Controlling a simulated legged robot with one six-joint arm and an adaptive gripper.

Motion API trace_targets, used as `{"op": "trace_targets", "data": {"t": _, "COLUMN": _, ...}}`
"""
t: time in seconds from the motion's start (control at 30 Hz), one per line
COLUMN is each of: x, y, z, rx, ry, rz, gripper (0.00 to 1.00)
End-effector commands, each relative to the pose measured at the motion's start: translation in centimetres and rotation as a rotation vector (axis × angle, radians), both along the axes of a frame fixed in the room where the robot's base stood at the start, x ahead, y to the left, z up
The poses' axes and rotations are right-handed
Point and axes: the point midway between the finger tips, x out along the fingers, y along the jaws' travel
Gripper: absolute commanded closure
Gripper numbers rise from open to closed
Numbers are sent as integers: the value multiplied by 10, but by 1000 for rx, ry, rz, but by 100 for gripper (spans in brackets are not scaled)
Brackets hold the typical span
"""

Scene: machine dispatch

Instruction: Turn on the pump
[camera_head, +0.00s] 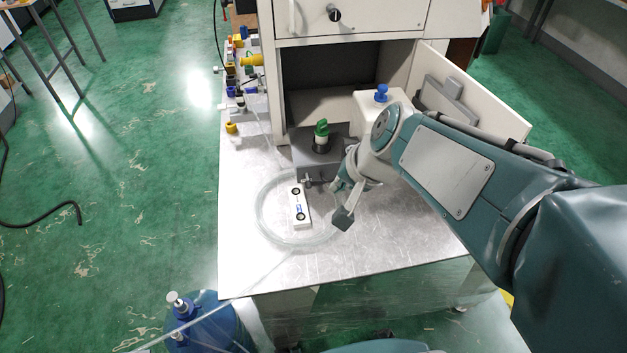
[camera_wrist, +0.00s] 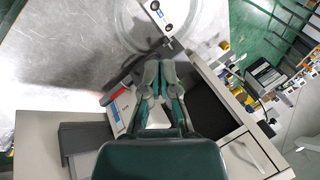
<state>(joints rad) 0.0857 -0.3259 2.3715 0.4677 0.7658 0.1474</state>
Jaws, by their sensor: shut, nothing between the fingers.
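A grey box with a green-capped fitting (camera_head: 322,135) on top stands on the metal table in front of the open cabinet; I cannot tell whether it is the pump. A small white unit with black round parts and a blue mark (camera_head: 299,205) lies in front of it, inside a coil of clear tubing (camera_head: 262,222). The white unit also shows at the top of the wrist view (camera_wrist: 165,15). My gripper (camera_head: 342,217) is shut and empty, above the table just right of the white unit, apart from it. It also shows in the wrist view (camera_wrist: 161,66).
A white container with a blue cap (camera_head: 381,93) stands by the cabinet opening, behind my arm. The cabinet door (camera_head: 475,90) is open to the right. Valves and fittings (camera_head: 238,75) line the table's left side. A blue bottle (camera_head: 205,325) stands below the front edge. The table's front right is clear.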

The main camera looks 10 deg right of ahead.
Motion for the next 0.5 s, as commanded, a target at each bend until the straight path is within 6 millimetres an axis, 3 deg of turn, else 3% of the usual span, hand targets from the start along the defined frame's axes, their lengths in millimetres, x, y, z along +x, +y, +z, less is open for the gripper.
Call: {"op": "trace_targets", "data": {"t": 0.5, "x": 71, "y": -5, "z": -49, "rx": 287, "ry": 134, "rz": -363, "gripper": 100}}
